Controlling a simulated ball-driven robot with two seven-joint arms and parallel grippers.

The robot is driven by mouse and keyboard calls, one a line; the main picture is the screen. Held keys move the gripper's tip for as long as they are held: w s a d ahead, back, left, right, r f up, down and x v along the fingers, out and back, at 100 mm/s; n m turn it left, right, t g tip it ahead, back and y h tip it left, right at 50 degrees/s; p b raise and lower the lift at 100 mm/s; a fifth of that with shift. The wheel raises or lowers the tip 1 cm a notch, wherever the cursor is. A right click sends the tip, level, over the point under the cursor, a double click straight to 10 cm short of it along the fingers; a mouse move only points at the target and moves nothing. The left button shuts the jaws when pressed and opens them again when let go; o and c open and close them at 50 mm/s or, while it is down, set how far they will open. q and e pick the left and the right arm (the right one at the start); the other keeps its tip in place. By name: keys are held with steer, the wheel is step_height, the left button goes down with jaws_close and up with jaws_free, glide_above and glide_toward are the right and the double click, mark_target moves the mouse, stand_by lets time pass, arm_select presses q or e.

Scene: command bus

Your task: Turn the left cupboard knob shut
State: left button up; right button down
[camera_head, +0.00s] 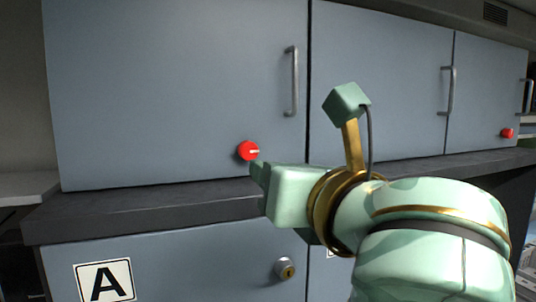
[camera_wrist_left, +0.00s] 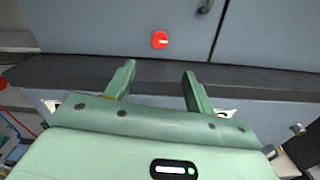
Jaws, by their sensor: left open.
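The left cupboard knob (camera_head: 247,151) is a red disc low on the large blue-grey left door. Its pale mark lies about level, pointing right. The knob also shows in the left wrist view (camera_wrist_left: 160,40), beyond and above the gap between my fingers. My left gripper (camera_head: 258,173) is just below and right of the knob in the head view. In the left wrist view its two fingers (camera_wrist_left: 159,70) are spread, with nothing between them. The fingers look apart from the knob. My right gripper is not in view.
A dark ledge (camera_head: 150,207) runs below the upper doors. A grey bar handle (camera_head: 291,82) stands right of the knob. Another red knob (camera_head: 507,133) is on the far right door. The lower door has an A label (camera_head: 104,281) and a round metal lock (camera_head: 285,269).

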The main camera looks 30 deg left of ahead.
mark_target(250, 151)
arm_select(q)
steer(key=p+x, duration=0.2)
steer(key=x, duration=1.1)
steer(key=shift+a, duration=0.15)
steer(key=shift+w+a, duration=0.35)
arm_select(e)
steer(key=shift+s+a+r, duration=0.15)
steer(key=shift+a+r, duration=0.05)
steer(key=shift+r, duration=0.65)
arm_select(q)
steer(key=c, duration=1)
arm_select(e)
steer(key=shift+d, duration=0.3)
